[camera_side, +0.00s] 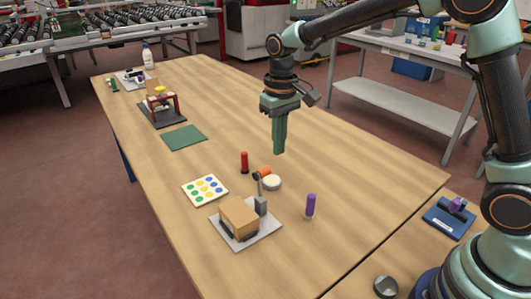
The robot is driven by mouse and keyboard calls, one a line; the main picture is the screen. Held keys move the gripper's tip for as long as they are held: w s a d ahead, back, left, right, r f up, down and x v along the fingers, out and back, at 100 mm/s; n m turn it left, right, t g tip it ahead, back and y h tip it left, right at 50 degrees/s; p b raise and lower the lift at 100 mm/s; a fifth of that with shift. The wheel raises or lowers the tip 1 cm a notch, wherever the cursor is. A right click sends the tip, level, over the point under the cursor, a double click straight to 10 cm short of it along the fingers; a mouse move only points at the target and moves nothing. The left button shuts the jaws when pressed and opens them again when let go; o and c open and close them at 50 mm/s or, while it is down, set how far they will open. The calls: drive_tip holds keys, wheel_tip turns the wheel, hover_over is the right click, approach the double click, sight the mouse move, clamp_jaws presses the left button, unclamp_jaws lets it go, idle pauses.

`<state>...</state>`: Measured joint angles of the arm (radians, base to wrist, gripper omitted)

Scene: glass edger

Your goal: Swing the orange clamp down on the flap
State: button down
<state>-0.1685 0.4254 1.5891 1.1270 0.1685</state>
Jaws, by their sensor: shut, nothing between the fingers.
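The orange clamp (263,173) has an orange end on a thin grey arm. It stands up from a grey block (260,205) beside a cardboard box. The box (239,214) sits on a light grey plate (246,240); its flap is too small to make out clearly. My gripper (279,151) points straight down above the table. Its green fingers are shut and empty. It appears above and behind the clamp, apart from it.
A white round piece (272,183) is close beside the clamp's orange end. A red cylinder (244,162) and a purple one (310,206) stand nearby. A dotted card (205,190) and green mat (184,138) lie to the left.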

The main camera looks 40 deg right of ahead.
drive_tip(key=shift+f, duration=0.1)
idle(0.6)
wheel_tip(320, 180, down, 7)
idle(1.6)
drive_tip(key=shift+a+r, duration=0.2)
drive_tip(key=shift+a, duration=0.35)
